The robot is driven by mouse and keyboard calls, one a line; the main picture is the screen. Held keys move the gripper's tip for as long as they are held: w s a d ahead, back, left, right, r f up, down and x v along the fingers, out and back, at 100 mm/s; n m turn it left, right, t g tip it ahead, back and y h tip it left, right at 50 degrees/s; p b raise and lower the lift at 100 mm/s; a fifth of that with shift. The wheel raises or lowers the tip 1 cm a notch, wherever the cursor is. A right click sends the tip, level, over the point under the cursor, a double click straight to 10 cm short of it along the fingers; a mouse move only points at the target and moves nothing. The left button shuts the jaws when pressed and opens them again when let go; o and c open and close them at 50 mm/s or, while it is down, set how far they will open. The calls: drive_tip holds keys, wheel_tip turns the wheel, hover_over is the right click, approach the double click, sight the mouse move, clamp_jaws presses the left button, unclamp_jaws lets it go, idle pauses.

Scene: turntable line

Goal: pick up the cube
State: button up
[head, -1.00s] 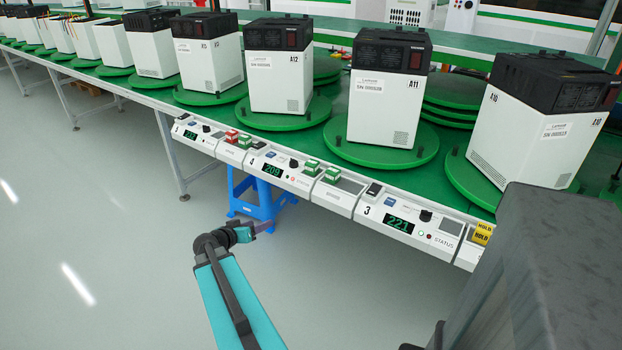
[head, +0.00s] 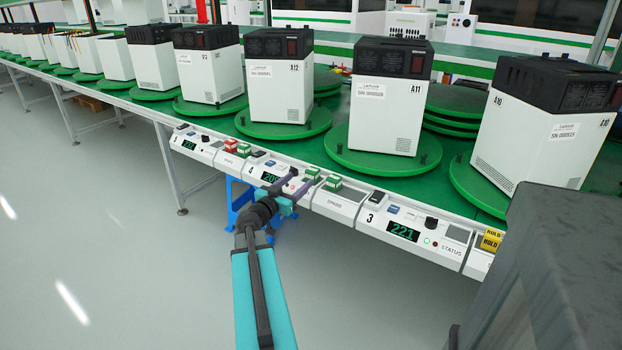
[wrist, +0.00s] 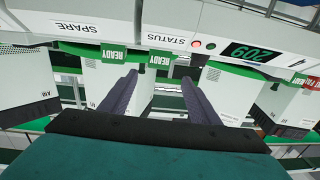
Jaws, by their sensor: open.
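Several small cubes sit on the white control strip along the table edge. Two green cubes (head: 312,173) (head: 333,183) stand side by side near my gripper. A red cube (head: 231,145) and another green cube (head: 244,150) stand farther left. A yellow HOLD cube (head: 491,240) is at the right. My gripper (head: 302,179) is open and empty, its fingers pointing at the strip just before the green pair. In the wrist view, one green READY cube (wrist: 161,58) shows beyond the gap between my fingers (wrist: 158,78); the other (wrist: 112,54) is left of it.
White boxes with black tops (head: 385,100) stand on green turntable discs (head: 350,160) behind the strip. Displays (head: 403,231) and buttons line the strip. A blue stool (head: 240,205) is under the table. The floor (head: 100,240) in front is clear.

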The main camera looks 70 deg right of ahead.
sight(309, 172)
drive_tip(key=shift+d, duration=0.15)
drive_tip(key=shift+s+d+p, duration=0.2)
drive_tip(key=shift+s+d, duration=0.1)
drive_tip(key=shift+d, duration=1.05)
drive_tip(key=shift+s+d+p, duration=0.15)
drive_tip(key=shift+s+d, duration=0.1)
drive_tip(key=shift+d, duration=1.1)
drive_tip(key=shift+s+d+p, duration=0.2)
drive_tip(key=shift+s+d, duration=0.1)
drive_tip(key=shift+d, duration=1.05)
drive_tip(key=shift+s+d+p, duration=0.25)
drive_tip(key=shift+d+p, duration=0.05)
drive_tip(key=shift+d, duration=1)
drive_tip(key=shift+s+d+p, duration=0.25)
drive_tip(key=shift+d+p, duration=0.05)
drive_tip(key=shift+d, duration=0.95)
drive_tip(key=c, duration=1.2)
drive_tip(key=shift+o, duration=0.2)
drive_tip(key=shift+r, duration=0.1)
